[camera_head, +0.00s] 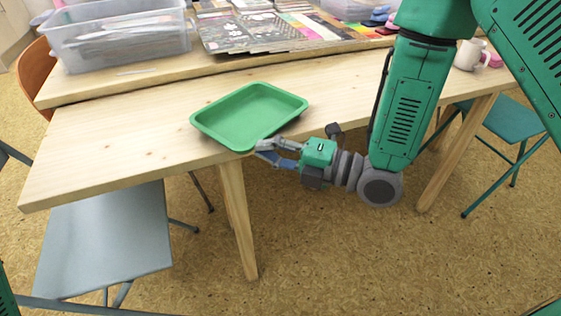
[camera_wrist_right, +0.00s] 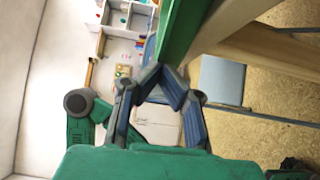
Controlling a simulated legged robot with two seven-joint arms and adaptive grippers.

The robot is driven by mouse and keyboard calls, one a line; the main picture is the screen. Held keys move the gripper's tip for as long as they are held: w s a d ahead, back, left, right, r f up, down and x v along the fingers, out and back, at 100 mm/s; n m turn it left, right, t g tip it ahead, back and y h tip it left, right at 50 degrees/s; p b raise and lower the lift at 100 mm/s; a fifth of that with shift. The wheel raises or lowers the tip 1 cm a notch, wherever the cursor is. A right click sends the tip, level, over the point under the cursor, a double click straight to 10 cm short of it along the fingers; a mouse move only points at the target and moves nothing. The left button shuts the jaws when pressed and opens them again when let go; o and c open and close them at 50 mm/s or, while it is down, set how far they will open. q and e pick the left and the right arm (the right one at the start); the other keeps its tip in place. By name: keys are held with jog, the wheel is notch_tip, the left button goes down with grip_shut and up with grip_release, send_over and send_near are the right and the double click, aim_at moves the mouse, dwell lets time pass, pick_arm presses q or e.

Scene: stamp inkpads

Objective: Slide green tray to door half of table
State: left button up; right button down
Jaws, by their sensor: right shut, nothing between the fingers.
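The green tray (camera_head: 249,113) lies flat and empty on the wooden table (camera_head: 130,152), close to its front edge. My right gripper (camera_head: 260,149) is at the tray's near right corner, low by the table edge. Its fingers are shut with nothing between them, and the tips are at or very near the tray's rim; I cannot tell if they touch. In the right wrist view the gripper's fingertips (camera_wrist_right: 162,68) meet just below a green edge, the tray's side (camera_wrist_right: 183,30).
A clear plastic box (camera_head: 118,40) and several printed sheets (camera_head: 260,30) lie on the table behind. A white mug (camera_head: 468,54) stands at the far right. Bare tabletop lies left and right of the tray. A grey chair (camera_head: 105,240) stands below left, a teal chair (camera_head: 500,122) at right.

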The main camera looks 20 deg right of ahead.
aim_at(259, 138)
jog(key=shift+w+a, duration=0.1)
jog(key=shift+w, duration=0.2)
jog(key=shift+d, duration=0.2)
jog(key=shift+w, duration=0.2)
jog(key=shift+w+a, duration=0.15)
jog(key=shift+w, duration=0.6)
jog(key=shift+w+a, duration=0.1)
jog(key=shift+w, duration=0.6)
jog(key=shift+f, duration=0.1)
